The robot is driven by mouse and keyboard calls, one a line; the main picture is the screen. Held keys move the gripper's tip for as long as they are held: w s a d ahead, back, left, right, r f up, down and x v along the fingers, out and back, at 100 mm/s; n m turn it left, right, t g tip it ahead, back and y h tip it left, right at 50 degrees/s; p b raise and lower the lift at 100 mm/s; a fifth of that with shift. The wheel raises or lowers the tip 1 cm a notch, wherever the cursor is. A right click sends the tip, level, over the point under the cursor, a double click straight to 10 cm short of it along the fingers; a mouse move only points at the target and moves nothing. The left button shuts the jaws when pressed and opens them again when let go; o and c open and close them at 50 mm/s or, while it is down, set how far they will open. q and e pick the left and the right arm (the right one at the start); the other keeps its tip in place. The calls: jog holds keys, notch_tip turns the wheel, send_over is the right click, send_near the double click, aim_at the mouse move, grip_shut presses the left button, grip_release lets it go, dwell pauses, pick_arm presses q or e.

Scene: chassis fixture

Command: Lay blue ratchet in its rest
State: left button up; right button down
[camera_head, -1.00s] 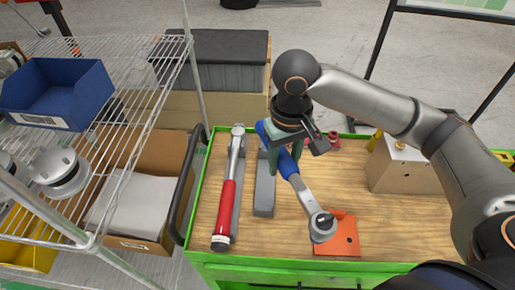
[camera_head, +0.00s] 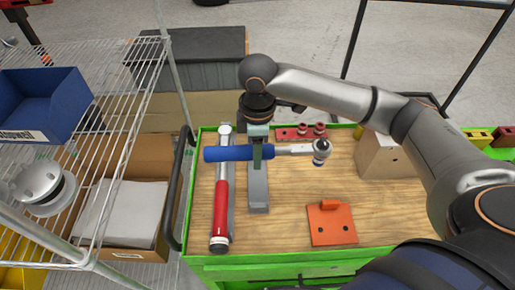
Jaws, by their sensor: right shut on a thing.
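The blue ratchet (camera_head: 225,154) has a blue handle and a silver shaft, with its round head (camera_head: 321,147) pointing right. My right gripper (camera_head: 257,160) is shut on the blue handle near its shaft end and holds it raised. The ratchet lies crosswise in the picture, over the far part of an empty long grey rest (camera_head: 259,195). The rest runs front to back on the wooden bench top, and its far end is hidden by the ratchet and gripper. The handle's left end overlaps the red wrench in the picture. My left gripper is not in view.
A red-handled wrench (camera_head: 221,210) lies along a second grey rest just left of the empty one. An orange bracket (camera_head: 330,227) is on the bench front right. Red parts (camera_head: 300,132) and a wooden box (camera_head: 385,158) stand behind. A wire shelf (camera_head: 118,120) borders the left.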

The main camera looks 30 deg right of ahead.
jog(key=w+d+f+n, duration=0.1)
jog(key=f+n, duration=0.3)
jog(key=n, duration=0.2)
jog(key=w+d+f+n+b, duration=0.1)
jog(key=w+f+n, duration=0.1)
jog(key=f+n, duration=0.2)
jog(key=w+d+f+n+b, duration=0.1)
jog(key=w+f+n, duration=0.1)
jog(key=f+n, duration=0.2)
jog(key=shift+w+n, duration=0.15)
jog(key=shift+n, duration=0.8)
jog(key=shift+w+n, duration=0.1)
jog(key=shift+n, duration=0.85)
jog(key=shift+r, duration=0.2)
jog(key=shift+s+a+p, duration=0.1)
jog(key=shift+s+p, duration=0.05)
jog(key=shift+p, duration=0.4)
jog(key=shift+f, duration=0.1)
